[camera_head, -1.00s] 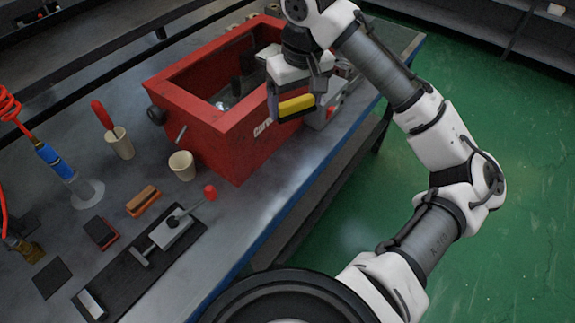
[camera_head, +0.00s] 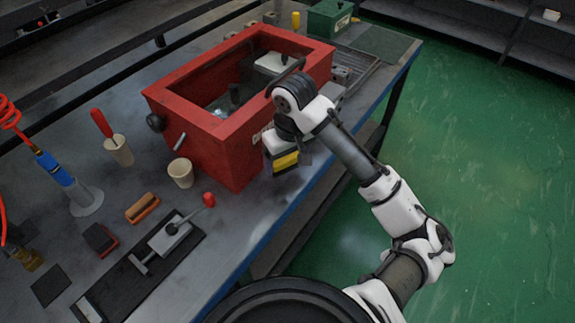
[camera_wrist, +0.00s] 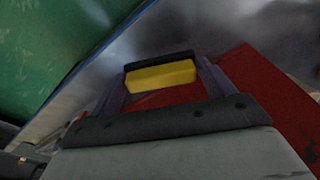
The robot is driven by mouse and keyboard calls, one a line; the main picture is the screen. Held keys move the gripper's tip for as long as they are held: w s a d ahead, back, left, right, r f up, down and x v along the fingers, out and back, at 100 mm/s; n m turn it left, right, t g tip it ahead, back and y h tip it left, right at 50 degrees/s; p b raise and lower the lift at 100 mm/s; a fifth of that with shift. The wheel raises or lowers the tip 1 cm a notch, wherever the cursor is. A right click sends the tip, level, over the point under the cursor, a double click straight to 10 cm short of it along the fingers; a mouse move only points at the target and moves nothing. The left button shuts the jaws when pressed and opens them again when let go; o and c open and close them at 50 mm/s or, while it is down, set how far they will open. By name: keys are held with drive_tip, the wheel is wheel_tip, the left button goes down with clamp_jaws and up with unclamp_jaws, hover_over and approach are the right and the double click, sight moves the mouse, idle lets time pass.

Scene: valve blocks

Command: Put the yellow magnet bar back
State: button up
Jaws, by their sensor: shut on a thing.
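The yellow magnet bar (camera_head: 286,160) is held between the fingers of my gripper (camera_head: 288,164), beside the front right corner of the red box in the head view. In the wrist view the yellow bar (camera_wrist: 160,75) shows between the two fingers of my gripper (camera_wrist: 160,80), with a dark strip along its far edge. The gripper is shut on it and holds it up, apart from the bench as far as I can tell. Part of the bar is hidden by the fingers.
The open red box (camera_head: 215,140) stands on the grey bench (camera_head: 240,215). Two beige cups (camera_head: 181,173), an orange-brown brush (camera_head: 142,207), a black block (camera_head: 100,238) and a dark mat with a metal tool (camera_head: 170,238) lie left. A green box (camera_head: 328,18) stands at the back.

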sight(288, 166)
drive_tip(key=shift+f, duration=1.7)
drive_tip(key=shift+f, duration=0.15)
drive_tip(key=o, duration=0.9)
drive_tip(key=r, duration=0.4)
drive_tip(key=s+r, duration=0.1)
drive_tip(key=r, duration=0.7)
drive_tip(key=shift+s+d+r, duration=0.1)
drive_tip(key=shift+s+d, duration=0.05)
drive_tip(key=shift+d, duration=0.2)
